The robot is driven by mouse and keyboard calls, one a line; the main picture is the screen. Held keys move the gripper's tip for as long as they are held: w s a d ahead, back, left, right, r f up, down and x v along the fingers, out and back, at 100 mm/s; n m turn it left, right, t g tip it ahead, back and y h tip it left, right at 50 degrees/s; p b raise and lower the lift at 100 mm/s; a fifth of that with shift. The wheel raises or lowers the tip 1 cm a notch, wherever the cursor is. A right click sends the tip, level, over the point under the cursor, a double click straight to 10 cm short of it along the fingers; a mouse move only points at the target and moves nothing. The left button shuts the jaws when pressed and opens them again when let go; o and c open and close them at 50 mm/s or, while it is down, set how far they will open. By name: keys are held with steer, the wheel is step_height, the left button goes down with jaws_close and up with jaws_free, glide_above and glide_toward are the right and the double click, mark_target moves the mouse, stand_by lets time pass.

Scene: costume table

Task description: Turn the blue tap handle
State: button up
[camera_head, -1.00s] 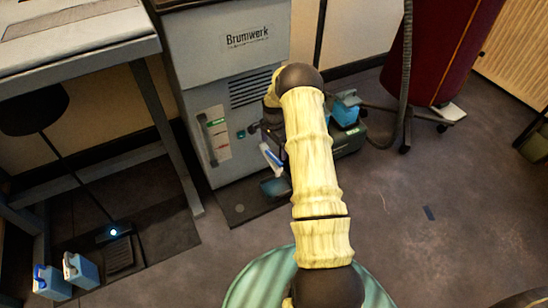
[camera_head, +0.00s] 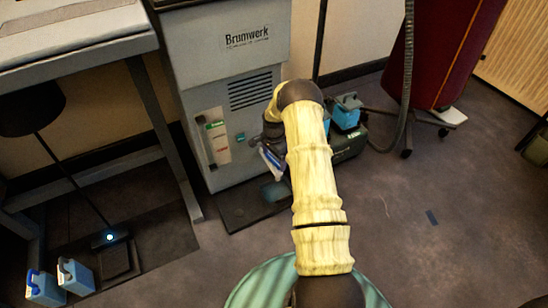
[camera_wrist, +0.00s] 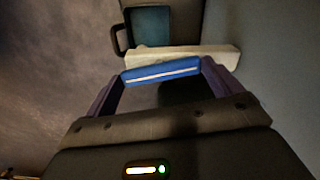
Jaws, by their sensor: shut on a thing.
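The blue tap handle (camera_wrist: 160,71) shows in the wrist view as a blue bar with a pale stripe, lying between my two purple fingers. My gripper (camera_wrist: 158,82) is shut on it. A pale bar (camera_wrist: 195,57), perhaps part of the tap, lies just beyond the handle. In the head view my gripper (camera_head: 269,158) is small and dark at the front of the grey Brumwerk machine (camera_head: 226,70), low on its right side. My arm hides part of this area, and the handle cannot be made out clearly there.
A teal container (camera_wrist: 150,25) with a dark grip lies beyond the tap in the wrist view. Blue bottles (camera_head: 345,110) stand right of my arm. Blue and white jugs (camera_head: 75,275) stand at lower left. A grey table (camera_head: 80,45) is at left. Floor at right is mostly clear.

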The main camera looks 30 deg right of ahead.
steer(key=shift+r+n+p, duration=0.1)
steer(key=shift+n+p, duration=0.3)
steer(key=shift+p, duration=0.15)
steer(key=n+p, duration=0.2)
steer(key=shift+r+n, duration=0.1)
steer(key=shift+n, duration=0.2)
steer(key=n+p, duration=0.2)
steer(key=n, duration=0.1)
steer(key=shift+n+p, duration=0.3)
steer(key=shift+n, duration=0.1)
steer(key=n+p, duration=0.1)
steer(key=n, duration=0.5)
steer(key=n+p, duration=0.1)
steer(key=n, duration=0.1)
steer(key=shift+f+n, duration=0.2)
steer(key=shift+n, duration=0.1)
steer(key=o, duration=0.7)
steer(key=shift+r, duration=0.1)
